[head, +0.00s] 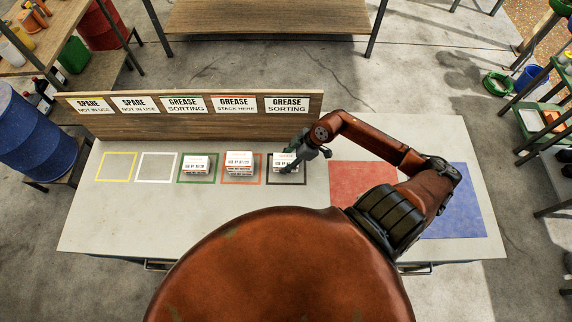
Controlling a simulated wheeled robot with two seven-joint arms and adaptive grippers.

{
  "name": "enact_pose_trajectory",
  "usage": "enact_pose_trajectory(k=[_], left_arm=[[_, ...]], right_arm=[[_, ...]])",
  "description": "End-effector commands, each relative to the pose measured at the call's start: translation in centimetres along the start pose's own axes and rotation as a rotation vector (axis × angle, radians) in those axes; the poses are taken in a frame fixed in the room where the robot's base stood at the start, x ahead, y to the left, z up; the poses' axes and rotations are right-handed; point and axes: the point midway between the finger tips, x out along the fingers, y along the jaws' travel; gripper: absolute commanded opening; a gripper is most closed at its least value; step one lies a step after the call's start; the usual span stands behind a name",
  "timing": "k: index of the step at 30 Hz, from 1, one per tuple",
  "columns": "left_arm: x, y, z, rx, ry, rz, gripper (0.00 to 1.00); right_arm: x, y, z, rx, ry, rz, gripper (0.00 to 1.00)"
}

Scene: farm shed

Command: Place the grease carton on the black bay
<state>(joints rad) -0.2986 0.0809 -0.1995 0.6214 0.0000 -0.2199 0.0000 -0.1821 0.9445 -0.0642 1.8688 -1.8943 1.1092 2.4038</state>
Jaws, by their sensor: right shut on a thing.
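My right gripper (289,160) is shut on a white grease carton (279,162). The carton is at the black bay (287,184), the square outline at the right end of the row. The gripper covers the carton's right part, and I cannot tell whether it touches the table or is held just above it. Another grease carton (196,164) sits in the green bay. More grease cartons (239,163), apparently stacked, sit in the orange-red bay. My left gripper is not in view.
The yellow bay (97,166) and white bay (157,179) are empty. A signboard (200,125) stands behind the row, reading "Grease sorting" above the black bay. A red mat (352,180) and a blue mat (472,205) lie at right.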

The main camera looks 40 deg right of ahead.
Motion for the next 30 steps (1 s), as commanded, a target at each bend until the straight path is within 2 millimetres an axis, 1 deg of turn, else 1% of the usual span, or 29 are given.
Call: enact_pose_trajectory(k=[1,7,17,18,25,30], left_arm=[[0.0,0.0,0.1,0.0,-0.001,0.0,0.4],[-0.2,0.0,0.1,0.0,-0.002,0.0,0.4],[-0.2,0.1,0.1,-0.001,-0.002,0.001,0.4],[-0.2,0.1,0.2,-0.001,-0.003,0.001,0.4],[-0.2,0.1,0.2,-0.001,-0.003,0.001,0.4],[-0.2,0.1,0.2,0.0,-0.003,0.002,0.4]], right_arm=[[0.3,0.3,0.5,0.005,-0.001,0.0,0.16],[2.6,0.2,1.7,0.003,0.0,0.0,0.16],[3.0,0.2,1.9,0.002,0.0,0.0,0.16],[3.0,0.2,1.9,0.002,-0.001,0.0,0.43],[3.0,0.2,1.9,0.002,-0.001,0.0,0.59],[3.0,0.2,1.9,0.002,-0.001,0.0,0.6]])
